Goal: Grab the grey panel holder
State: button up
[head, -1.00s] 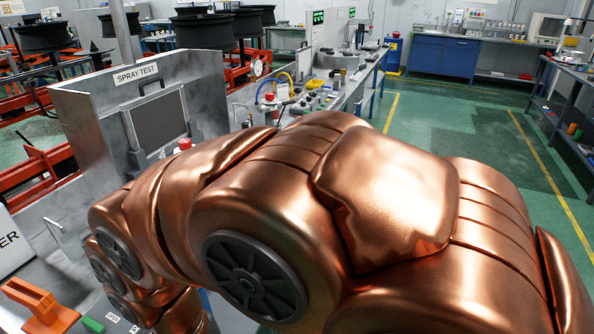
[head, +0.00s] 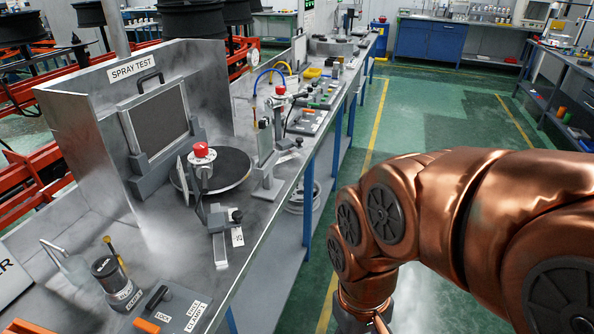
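A grey frame with a black top handle and a dark mesh face (head: 158,117) stands upright in the spray test booth. It rests in a grey bracket (head: 160,178) on the bench. I take the framed piece to be the grey panel holder; no label on it confirms this. My gripper (head: 378,322) is at the bottom edge, over the floor to the right of the bench and well away from the holder. Only its top shows; the fingertips are cut off by the frame, so its opening and any contents are hidden.
The booth walls (head: 80,150) flank the holder. A dark turntable (head: 232,168), a red-knobbed fixture (head: 201,153) and a clamp stand (head: 266,160) stand to its right. A black jar (head: 108,268) is near the front. Green floor (head: 415,115) is open right of the bench.

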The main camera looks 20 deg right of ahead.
aim_at(269, 188)
jog(key=u, duration=3.85)
jog(key=k, duration=1.55)
jog(key=z, duration=1.45)
